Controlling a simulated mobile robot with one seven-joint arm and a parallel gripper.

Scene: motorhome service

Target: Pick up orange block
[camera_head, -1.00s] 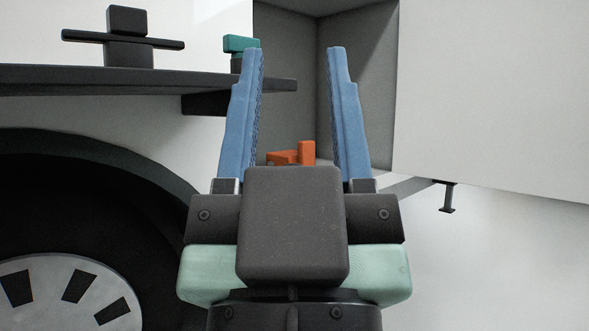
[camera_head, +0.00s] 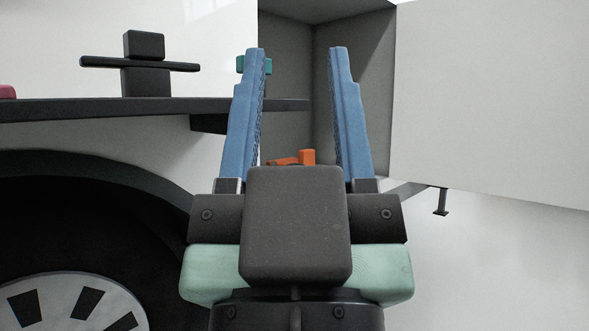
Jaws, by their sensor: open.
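The orange block (camera_head: 307,157) shows low in the grey open compartment, between the blue fingers of my gripper (camera_head: 293,52) as the camera sees it. It has an upright part at the right and a lower part stretching left. Its lower portion is hidden behind the dark body of my gripper. My gripper is open and empty, with its two fingers pointing up and away in the picture. I see no contact between the fingers and the block.
A dark shelf (camera_head: 100,109) juts across the left above the wheel (camera_head: 75,305), carrying a black fixture (camera_head: 144,65). A teal block (camera_head: 240,64) is partly behind the left finger. A white panel (camera_head: 490,110) stands right of the compartment (camera_head: 350,30).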

